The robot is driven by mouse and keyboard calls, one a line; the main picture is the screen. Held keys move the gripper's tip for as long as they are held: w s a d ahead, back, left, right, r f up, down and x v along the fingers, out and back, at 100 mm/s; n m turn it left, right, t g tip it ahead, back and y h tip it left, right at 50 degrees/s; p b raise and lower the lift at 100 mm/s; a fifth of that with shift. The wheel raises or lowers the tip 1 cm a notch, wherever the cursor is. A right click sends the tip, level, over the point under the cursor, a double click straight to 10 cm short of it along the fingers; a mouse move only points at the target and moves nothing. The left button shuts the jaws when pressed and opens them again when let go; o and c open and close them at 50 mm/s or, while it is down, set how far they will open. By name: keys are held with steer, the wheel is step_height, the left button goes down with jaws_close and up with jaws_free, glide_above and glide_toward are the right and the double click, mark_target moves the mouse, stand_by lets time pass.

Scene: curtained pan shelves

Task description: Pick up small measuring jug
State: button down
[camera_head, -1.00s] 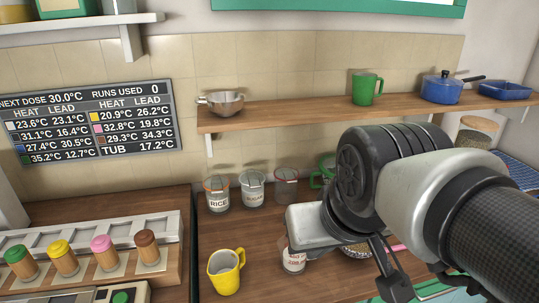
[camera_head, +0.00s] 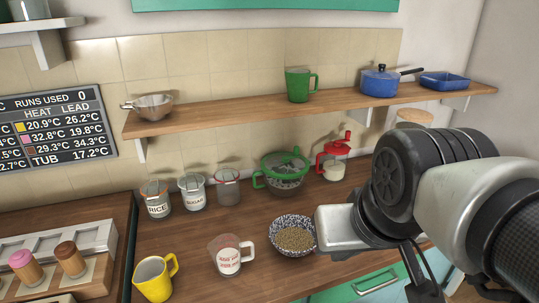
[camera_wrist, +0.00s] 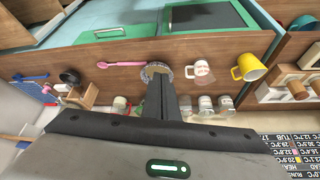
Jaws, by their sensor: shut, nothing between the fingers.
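The small measuring jug (camera_head: 227,260) is clear, with red markings and a handle on its right. It stands upright on the wooden counter (camera_head: 190,238), between the yellow mug (camera_head: 153,280) and the speckled bowl (camera_head: 293,237). It also shows in the wrist view (camera_wrist: 201,70), right of my fingers. My gripper (camera_wrist: 160,82) is shut and empty there, its fingertips lined up in the picture with the speckled bowl (camera_wrist: 152,68). In the head view my wrist is right of the jug; the fingertips cannot be made out clearly there.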

steer(key=shift+a, duration=0.2)
steer(key=c, duration=2.1)
jaws_free()
steer(key=shift+w, duration=0.15)
steer(key=o, duration=1)
steer(key=shift+n+g+h, duration=0.3)
steer(key=shift+g, duration=0.3)
steer(key=w, duration=0.2)
steer(key=w+a+b, duration=0.1)
steer(key=w, duration=0.3)
steer(key=shift+a+r, duration=0.15)
steer(key=shift+a, duration=0.15)
steer(key=n+g+b, duration=0.2)
steer(key=g+b, duration=0.2)
glide_above(248, 257)
step_height(248, 257, down, 17)
steer(key=f, duration=1)
steer(key=shift+s+d+f, duration=0.15)
steer(key=shift+s+f, duration=0.05)
steer(key=shift+f, duration=0.05)
steer(key=shift+w+a+f+p, duration=0.1)
steer(key=shift+f+p, duration=0.15)
steer(key=shift+f, duration=1.35)
steer(key=shift+w+a+f+p, duration=0.1)
steer(key=shift+f+p, duration=0.15)
steer(key=shift+f, duration=1.35)
